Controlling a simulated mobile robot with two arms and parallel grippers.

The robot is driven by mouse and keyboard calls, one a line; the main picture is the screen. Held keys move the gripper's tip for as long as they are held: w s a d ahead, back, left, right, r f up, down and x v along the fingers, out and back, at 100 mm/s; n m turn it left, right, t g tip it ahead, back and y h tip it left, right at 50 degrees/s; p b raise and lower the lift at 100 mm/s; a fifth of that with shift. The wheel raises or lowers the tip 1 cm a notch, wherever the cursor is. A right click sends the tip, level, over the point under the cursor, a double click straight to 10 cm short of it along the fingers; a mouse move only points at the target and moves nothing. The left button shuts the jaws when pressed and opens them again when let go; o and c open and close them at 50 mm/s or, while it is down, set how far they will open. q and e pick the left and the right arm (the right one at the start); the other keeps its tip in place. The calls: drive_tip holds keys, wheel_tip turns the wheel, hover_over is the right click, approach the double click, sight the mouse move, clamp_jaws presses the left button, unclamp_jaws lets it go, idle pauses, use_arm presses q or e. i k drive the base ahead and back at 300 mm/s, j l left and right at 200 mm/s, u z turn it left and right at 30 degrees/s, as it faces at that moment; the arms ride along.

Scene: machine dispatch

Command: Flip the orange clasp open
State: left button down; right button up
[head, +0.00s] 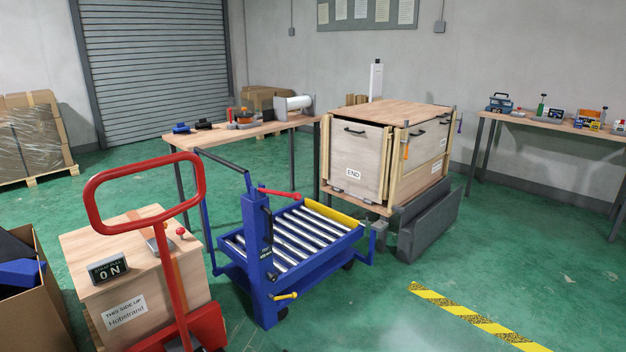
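A small orange clasp (406,152) hangs at the front right corner of the large wooden crate (358,171), beside a pale upright batten. It is too small to tell whether it is shut or open. The crate's front panel carries an END label and a black handle. Neither of my grippers shows in the head view.
A blue roller cart (311,262) with a yellow end bar stands in front of the crate. A red hand truck (168,246) with a wooden box (140,300) is at the front left. Workbenches stand behind (262,129) and at right (546,125). Green floor right of the crate is open.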

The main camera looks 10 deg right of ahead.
sight(406, 158)
drive_tip(key=i+l+z, duration=0.15)
drive_tip(key=i+z, duration=0.5)
drive_tip(key=z, duration=0.2)
drive_tip(key=i+z, duration=0.65)
drive_tip(key=i, duration=1.5)
drive_tip(key=i+j, duration=0.5)
drive_tip(key=i, duration=0.2)
drive_tip(key=i+j+z, duration=0.1)
drive_tip(key=i+j, duration=0.4)
drive_tip(key=i, duration=0.2)
